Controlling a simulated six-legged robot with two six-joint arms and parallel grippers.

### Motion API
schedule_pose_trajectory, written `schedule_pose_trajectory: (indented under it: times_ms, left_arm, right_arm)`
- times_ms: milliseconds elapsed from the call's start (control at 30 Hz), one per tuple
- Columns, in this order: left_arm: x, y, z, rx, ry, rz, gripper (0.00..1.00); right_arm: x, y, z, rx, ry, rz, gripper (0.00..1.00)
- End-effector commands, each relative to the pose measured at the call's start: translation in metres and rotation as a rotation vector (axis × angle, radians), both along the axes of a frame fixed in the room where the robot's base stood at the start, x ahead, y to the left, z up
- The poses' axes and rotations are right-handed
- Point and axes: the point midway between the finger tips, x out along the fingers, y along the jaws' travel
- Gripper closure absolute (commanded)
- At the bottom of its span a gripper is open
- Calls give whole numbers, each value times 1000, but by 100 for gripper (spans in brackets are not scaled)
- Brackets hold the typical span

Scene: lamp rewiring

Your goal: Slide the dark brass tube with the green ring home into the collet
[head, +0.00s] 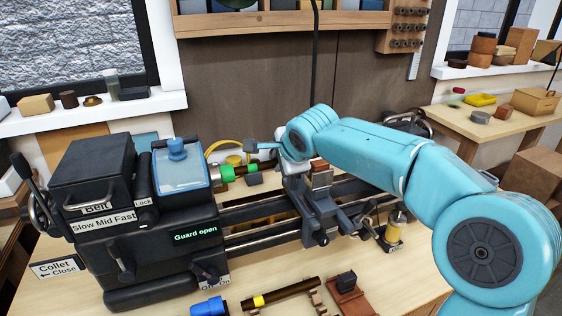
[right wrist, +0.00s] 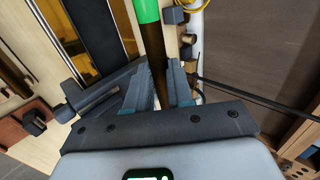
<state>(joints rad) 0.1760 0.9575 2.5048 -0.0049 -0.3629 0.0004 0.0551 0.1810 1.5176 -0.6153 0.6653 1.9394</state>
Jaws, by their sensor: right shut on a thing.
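The dark brass tube (head: 240,170) lies level at the right face of the lathe's headstock, in line with the spindle. Its bright green ring (head: 227,173) is close beside the headstock, and another green patch shows nearer my gripper. In the right wrist view the tube (right wrist: 154,45) runs up from between the fingers to the green ring (right wrist: 146,10). My right gripper (right wrist: 158,84) is shut on the tube; it also shows in the head view (head: 257,150). The collet's mouth is hidden, so I cannot tell how deep the tube sits. My left gripper is not in view.
The blue clear guard (head: 183,168) is on the headstock, whose display reads "Guard open". A "Collet Close" label (head: 58,268) is at left. The carriage (head: 318,205) stands on the rails below my arm. A yellow-ringed tube (head: 282,292) lies on rests in front.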

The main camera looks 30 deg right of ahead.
Motion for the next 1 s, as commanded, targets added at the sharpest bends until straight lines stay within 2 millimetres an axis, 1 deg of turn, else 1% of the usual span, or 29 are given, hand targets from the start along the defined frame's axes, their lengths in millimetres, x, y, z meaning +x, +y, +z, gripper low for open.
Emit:
schedule_pose_trajectory:
  times_ms: [167,1000]
  left_arm:
    - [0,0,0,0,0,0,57]
    - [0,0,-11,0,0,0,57]
  right_arm:
    - [0,1,0,0,-1,0,100]
    - [4,17,0,0,-2,-1,100]
